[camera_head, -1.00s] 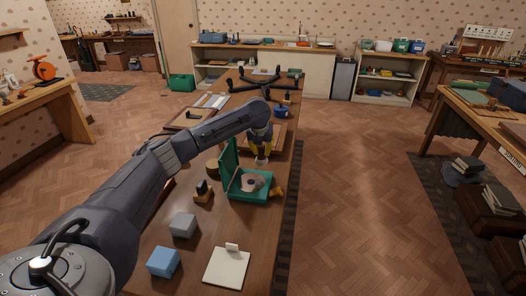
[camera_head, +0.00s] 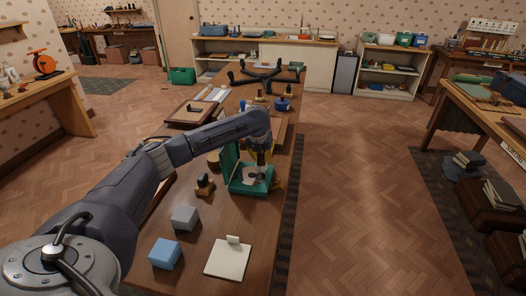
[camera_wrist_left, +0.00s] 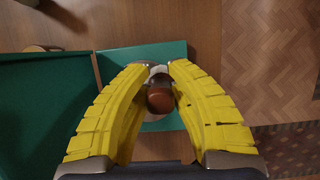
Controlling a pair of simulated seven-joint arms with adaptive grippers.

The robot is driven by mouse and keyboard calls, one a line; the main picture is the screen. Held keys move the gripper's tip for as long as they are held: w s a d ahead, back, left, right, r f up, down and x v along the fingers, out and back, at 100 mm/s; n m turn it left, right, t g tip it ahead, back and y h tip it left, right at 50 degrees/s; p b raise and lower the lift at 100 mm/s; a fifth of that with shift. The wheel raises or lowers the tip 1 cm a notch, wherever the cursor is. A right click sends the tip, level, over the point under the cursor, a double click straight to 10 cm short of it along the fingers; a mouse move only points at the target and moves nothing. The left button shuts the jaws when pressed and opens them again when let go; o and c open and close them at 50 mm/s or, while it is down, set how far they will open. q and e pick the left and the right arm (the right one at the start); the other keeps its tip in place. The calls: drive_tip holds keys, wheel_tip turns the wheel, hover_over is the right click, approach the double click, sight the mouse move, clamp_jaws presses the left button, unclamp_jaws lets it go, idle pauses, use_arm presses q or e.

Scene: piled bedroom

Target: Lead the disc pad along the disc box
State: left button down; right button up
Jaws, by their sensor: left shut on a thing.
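The disc box (camera_head: 250,190) is a green open case on the long wooden table, its lid (camera_head: 230,163) standing up at the left. A pale disc (camera_head: 246,176) lies inside. In the left wrist view the green box (camera_wrist_left: 120,62) is below the fingers, with the lid (camera_wrist_left: 45,110) at the left. My left gripper (camera_head: 262,160) is over the box. Its yellow fingers (camera_wrist_left: 160,72) are shut on the disc pad, whose brown rounded handle (camera_wrist_left: 160,98) shows between them. The pad's underside is hidden, so I cannot tell whether it touches the disc. My right gripper is not in view.
In front of the box are a grey block (camera_head: 184,217), a blue block (camera_head: 165,253) and a white pad with a clip (camera_head: 228,260). A small dark-handled wooden tool (camera_head: 204,186) stands at the left. A black frame (camera_head: 262,76) lies at the table's far end.

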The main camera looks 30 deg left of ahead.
use_arm(q)
drive_tip(key=shift+s+d, duration=0.35)
drive_tip(key=shift+s, duration=0.6)
drive_tip(key=shift+s+d, duration=0.35)
drive_tip(key=shift+s, duration=0.65)
drive_tip(key=shift+s+d, duration=0.35)
drive_tip(key=shift+s, duration=0.6)
drive_tip(key=c, duration=1.9)
unclamp_jaws()
clamp_jaws()
